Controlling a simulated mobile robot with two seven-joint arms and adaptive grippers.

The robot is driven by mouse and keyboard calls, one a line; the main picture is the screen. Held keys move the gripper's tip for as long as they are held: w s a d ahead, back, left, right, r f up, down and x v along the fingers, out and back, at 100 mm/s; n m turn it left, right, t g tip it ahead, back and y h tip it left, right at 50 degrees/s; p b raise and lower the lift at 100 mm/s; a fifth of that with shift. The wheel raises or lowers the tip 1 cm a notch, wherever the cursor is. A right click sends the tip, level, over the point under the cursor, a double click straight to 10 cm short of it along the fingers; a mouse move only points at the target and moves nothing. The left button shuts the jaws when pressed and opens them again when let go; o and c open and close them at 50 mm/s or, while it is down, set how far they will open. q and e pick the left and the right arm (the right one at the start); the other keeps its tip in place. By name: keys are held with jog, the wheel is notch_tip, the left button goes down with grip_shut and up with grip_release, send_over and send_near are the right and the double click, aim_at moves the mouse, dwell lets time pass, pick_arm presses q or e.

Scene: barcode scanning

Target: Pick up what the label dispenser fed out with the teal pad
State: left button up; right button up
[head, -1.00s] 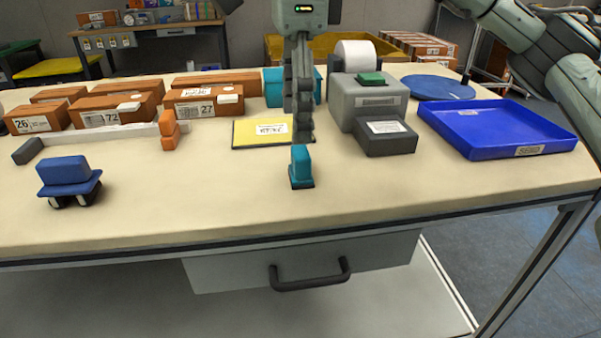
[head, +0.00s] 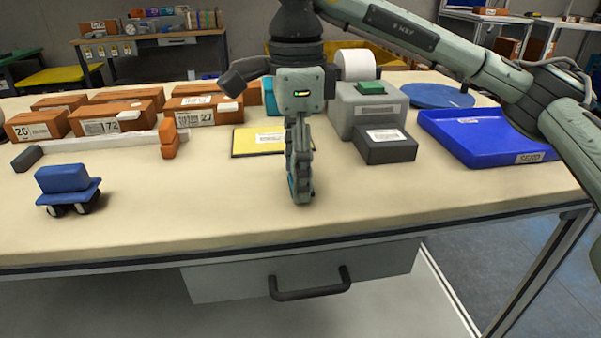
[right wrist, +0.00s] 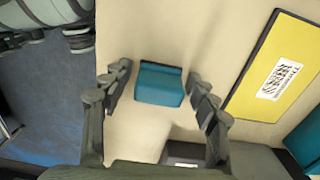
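The teal pad (right wrist: 161,84) stands on the table between the spread fingers of my right gripper (right wrist: 160,82) in the right wrist view, with a gap on each side. In the head view the right gripper (head: 301,198) points down over the pad's spot and hides nearly all of it. The gripper is open and empty. The grey label dispenser (head: 352,108) stands behind and to the right. A white label (head: 385,135) lies on its dark front block (head: 388,151). My left gripper is not in view.
A yellow pad (head: 259,141) lies behind the gripper. A blue tray (head: 485,146) is at the right, a blue stamp-like cart (head: 68,185) at the left. Brown boxes (head: 100,124) and an orange piece (head: 169,139) stand at back left. The table front is clear.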

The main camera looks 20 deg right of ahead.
jog(key=c, duration=1)
jog(key=shift+c, duration=0.2)
jog(key=shift+r, duration=0.6)
jog(key=r, duration=0.2)
jog(key=a+r, duration=0.1)
jog(key=shift+s+a+r, duration=0.1)
jog(key=shift+a+r, duration=0.1)
jog(key=shift+r, duration=0.2)
jog(key=s+a+r, duration=0.2)
jog(key=a+r, duration=0.4)
jog(key=a, duration=0.4)
jog(key=o, duration=0.6)
jog(key=c, duration=0.5)
